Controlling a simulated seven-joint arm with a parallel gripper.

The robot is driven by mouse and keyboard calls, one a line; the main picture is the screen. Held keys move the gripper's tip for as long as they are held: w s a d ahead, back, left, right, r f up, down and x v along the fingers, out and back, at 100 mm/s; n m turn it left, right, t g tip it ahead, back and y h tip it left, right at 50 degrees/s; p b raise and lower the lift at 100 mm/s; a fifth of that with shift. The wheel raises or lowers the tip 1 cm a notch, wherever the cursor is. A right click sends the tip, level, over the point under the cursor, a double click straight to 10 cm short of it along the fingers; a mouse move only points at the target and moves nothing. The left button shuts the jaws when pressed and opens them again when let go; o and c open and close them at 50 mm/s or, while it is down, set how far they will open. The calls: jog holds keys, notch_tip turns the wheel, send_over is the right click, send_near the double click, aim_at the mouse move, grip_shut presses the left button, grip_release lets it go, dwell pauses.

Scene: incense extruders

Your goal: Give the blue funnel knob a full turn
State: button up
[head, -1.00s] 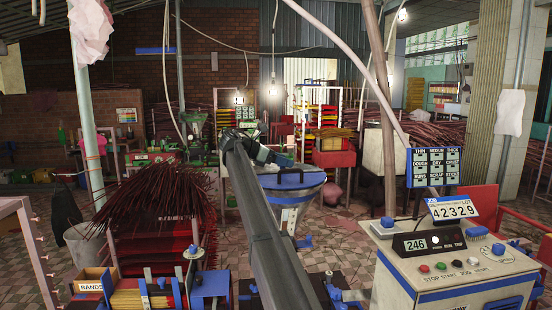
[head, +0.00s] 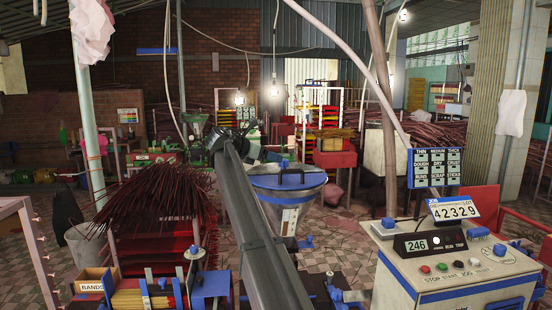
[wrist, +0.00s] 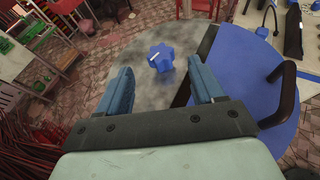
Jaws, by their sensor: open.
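The blue funnel knob (wrist: 160,57) is star-shaped with a white mark on it. It stands on the grey round top of the funnel (wrist: 150,92) in the wrist view. My gripper (wrist: 159,72) is open, its two blue fingers wide apart. The knob appears in the gap, just beyond the fingertips, and the fingers do not touch it. In the head view the steel funnel (head: 288,215) stands right of my arm, and my gripper (head: 222,140) is at the arm's far end, small and dark. I cannot make out the knob clearly there.
A blue lid (wrist: 235,75) with a dark bar handle (wrist: 281,92) covers the right side of the funnel top, close to my right finger. A control console (head: 455,265) stands at right. Dark red sticks (head: 150,200) are piled at left.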

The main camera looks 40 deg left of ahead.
jog(key=v, duration=0.7)
jog(key=d+y, duration=0.1)
jog(key=d, duration=0.2)
jog(key=d+n+y, duration=0.1)
jog(key=d, duration=0.2)
jog(key=d+y, duration=0.1)
jog(key=d, duration=0.2)
jog(key=shift+w+f, duration=0.35)
jog(key=shift+f, duration=0.05)
jog(key=shift+d, duration=0.1)
